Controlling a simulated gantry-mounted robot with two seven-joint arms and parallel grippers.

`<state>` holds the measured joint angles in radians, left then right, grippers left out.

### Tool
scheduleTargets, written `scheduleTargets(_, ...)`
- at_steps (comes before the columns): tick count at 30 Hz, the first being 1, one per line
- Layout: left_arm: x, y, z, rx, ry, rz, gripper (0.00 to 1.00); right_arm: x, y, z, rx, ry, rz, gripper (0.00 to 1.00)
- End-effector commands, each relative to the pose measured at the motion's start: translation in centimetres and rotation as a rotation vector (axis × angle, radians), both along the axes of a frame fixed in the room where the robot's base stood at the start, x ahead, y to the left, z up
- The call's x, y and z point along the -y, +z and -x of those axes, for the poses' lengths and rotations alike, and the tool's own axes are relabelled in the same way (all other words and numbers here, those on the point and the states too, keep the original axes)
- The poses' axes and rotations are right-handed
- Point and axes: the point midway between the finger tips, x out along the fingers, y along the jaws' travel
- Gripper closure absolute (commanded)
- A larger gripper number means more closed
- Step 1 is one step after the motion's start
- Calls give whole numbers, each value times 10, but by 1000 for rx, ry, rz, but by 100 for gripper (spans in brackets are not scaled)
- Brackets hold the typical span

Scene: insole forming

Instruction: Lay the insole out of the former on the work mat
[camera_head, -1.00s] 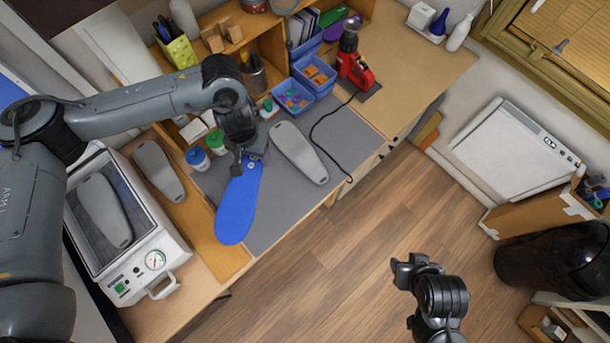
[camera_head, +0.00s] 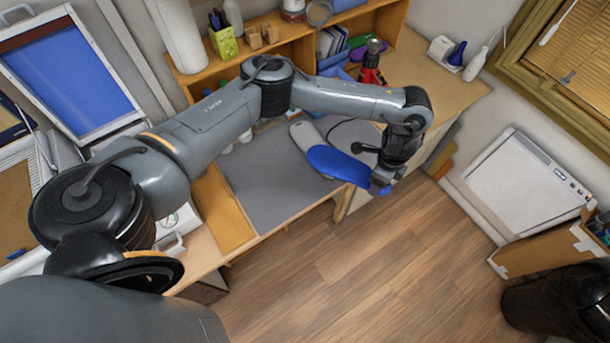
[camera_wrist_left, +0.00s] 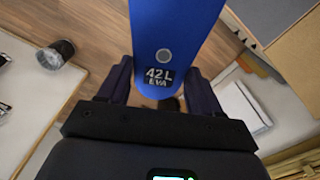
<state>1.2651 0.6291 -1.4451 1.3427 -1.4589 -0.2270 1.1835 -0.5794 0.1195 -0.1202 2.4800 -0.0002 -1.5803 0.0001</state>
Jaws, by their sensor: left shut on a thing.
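The blue insole (camera_head: 338,166) is held flat-looking in my left gripper (camera_head: 380,186), at the right front of the bench. In the left wrist view the insole (camera_wrist_left: 172,25) shows a "42 L EVA" label and a round mark, between the fingers of the gripper (camera_wrist_left: 160,72). The insole's far end overlaps the grey work mat (camera_head: 268,180) in the picture; whether it touches is unclear. The former (camera_head: 172,222) at left is mostly hidden behind my left arm. My right gripper is out of view.
A red tool (camera_head: 371,76) stands behind the mat, with a dark cable running forward. A wooden shelf (camera_head: 190,85) lines the back. The left and middle of the mat look clear. The wooden floor (camera_head: 340,260) lies beyond the bench's front edge.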

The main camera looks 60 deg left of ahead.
Motion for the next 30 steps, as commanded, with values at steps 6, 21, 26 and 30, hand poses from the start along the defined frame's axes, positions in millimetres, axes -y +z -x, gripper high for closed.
scheduleTargets(6,-30,-64,11,-12,-291,3,64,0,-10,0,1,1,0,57)
scheduleTargets(21,-108,-137,63,-3,-409,1,64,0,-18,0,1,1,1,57)
scheduleTargets(26,-119,-144,70,-3,-413,0,64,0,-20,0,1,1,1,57)
scheduleTargets(30,-132,-156,79,-3,-413,1,64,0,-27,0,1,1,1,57)
